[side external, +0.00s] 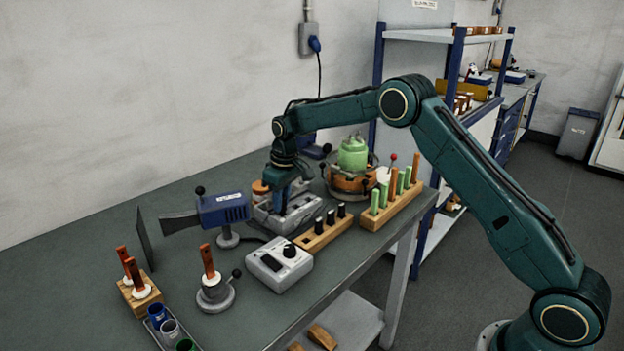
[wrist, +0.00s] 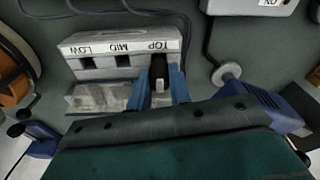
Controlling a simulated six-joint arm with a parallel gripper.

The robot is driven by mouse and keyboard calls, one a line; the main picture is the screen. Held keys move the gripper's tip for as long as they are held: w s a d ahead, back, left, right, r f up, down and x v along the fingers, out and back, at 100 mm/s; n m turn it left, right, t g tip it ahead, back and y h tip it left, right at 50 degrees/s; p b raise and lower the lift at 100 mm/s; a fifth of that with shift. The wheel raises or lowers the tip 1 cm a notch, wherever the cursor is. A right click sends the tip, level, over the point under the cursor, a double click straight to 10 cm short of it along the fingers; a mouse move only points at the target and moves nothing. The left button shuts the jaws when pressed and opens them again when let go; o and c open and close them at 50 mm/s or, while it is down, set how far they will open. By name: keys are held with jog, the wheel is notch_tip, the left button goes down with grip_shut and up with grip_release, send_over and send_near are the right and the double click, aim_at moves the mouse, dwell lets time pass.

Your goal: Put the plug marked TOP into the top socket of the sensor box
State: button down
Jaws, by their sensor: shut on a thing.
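The sensor box (wrist: 105,45) is grey and shows at the top of the wrist view with the labels LOW, MID and TOP upside down. Dark openings show under LOW (wrist: 88,63) and MID (wrist: 122,61). My gripper (wrist: 162,90) has its blue fingers shut on a dark plug (wrist: 158,68), which is at the opening under TOP and covers it. How far the plug is in cannot be told, and no marking on it is readable. In the side view my gripper (side external: 282,200) points down at the sensor box (side external: 298,214), partly hiding it.
A wooden block (side external: 323,236) with black pegs stands just in front of the box. A grey device with a knob (side external: 279,265) and a blue tool on a stand (side external: 222,209) are near. A wooden rack (side external: 392,208) with green pegs stands right. Bench at left is partly clear.

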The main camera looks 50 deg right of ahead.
jog(key=shift+f, duration=0.3)
dwell(0.4)
jog(key=c, duration=0.9)
grip_release()
jog(key=shift+r, duration=1.05)
dwell(0.5)
jog(key=shift+r, duration=3.45)
jog(key=shift+r, duration=0.1)
